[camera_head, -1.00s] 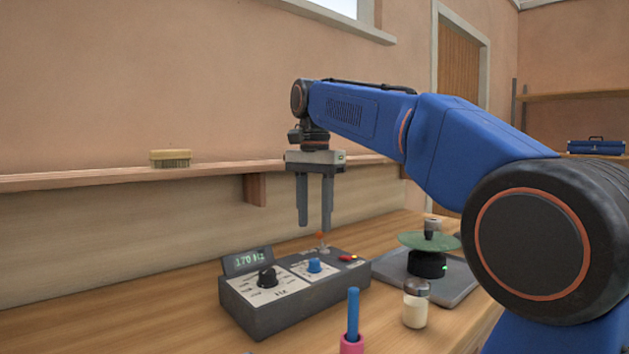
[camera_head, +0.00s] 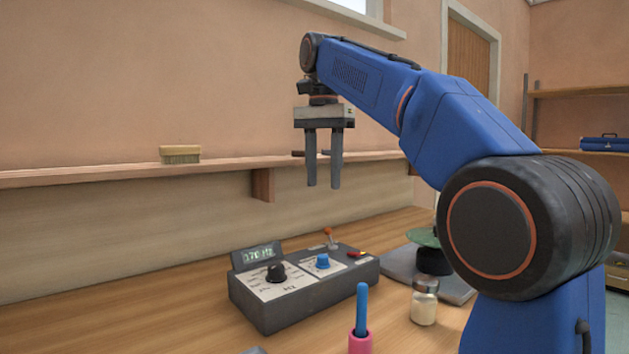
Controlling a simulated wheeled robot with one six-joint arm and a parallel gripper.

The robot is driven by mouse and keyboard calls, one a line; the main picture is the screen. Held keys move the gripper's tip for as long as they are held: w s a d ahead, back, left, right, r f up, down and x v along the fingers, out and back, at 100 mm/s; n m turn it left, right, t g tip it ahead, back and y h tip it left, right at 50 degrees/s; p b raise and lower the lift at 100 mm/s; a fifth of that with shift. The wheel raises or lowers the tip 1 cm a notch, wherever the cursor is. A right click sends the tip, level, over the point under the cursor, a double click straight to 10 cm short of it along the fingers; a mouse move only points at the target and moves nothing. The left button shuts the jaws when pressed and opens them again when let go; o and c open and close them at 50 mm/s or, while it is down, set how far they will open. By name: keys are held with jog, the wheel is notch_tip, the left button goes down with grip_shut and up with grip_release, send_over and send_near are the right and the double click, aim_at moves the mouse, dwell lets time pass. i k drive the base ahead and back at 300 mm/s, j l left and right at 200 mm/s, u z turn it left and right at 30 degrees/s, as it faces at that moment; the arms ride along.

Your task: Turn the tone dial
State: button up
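A dark grey control box (camera_head: 300,299) sits on the wooden bench. Its top carries a black pointer knob (camera_head: 276,273) on a white printed scale and a blue knob (camera_head: 322,261) on a second scale. The labels are too small to tell which is named tone. A tilted display (camera_head: 257,254) at the box's back left shows green digits, apparently 170 Hz. My gripper (camera_head: 323,186) points down with its two fingers apart and nothing between them. It hangs well above the back of the box and touches neither knob.
A small orange-tipped lever (camera_head: 329,238) stands at the box's back edge, below the gripper. A glass jar (camera_head: 424,303), a pink holder (camera_head: 360,344) with a blue stick, and a green disc device (camera_head: 432,258) stand to the right. A brush (camera_head: 180,154) lies on the wall shelf.

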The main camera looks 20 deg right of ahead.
aim_at(276, 273)
jog(key=k, duration=1)
